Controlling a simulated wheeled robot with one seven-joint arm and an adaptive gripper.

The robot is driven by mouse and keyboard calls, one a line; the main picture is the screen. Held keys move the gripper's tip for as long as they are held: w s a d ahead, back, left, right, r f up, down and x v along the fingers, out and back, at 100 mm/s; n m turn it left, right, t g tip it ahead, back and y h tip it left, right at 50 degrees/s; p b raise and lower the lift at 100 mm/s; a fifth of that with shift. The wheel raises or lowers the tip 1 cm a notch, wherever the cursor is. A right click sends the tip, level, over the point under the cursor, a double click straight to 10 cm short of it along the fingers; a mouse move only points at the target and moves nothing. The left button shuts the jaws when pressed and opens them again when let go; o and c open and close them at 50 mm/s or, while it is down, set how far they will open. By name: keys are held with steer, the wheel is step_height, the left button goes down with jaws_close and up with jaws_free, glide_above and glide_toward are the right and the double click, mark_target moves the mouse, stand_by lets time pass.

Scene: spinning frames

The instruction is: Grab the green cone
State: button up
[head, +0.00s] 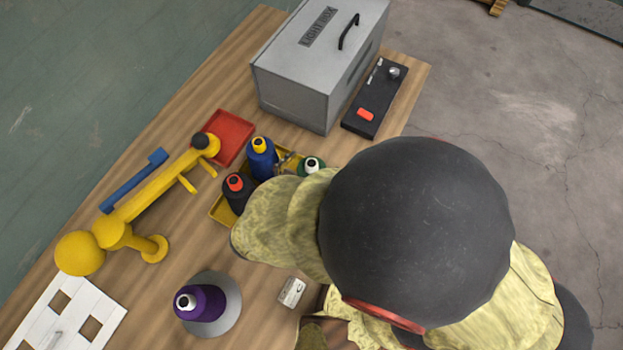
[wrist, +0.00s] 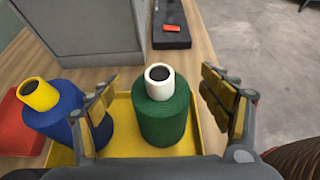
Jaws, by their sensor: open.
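The green cone (wrist: 163,117), a rounded dark green body with a white neck and open top, stands upright in the yellow tray (wrist: 118,137). In the head view the green cone (head: 312,165) shows only in part, beside my arm. My gripper (wrist: 163,108) is open in the wrist view, with one finger on each side of the green cone. I see gaps between the fingers and the cone. The left finger overlaps the blue cone (wrist: 62,115) with a yellow neck. In the head view my gripper is mostly hidden by my arm.
A black cone (head: 238,190) and the blue cone (head: 262,160) share the yellow tray. A purple cone (head: 203,303) stands on a grey disc. A grey light box (head: 310,75), a black control box (head: 376,97), a red tray (head: 230,135) and a yellow stand (head: 150,205) are on the table.

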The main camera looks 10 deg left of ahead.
steer(key=shift+w, duration=0.1)
steer(key=shift+c, duration=1)
jaws_close()
stand_by(0.3)
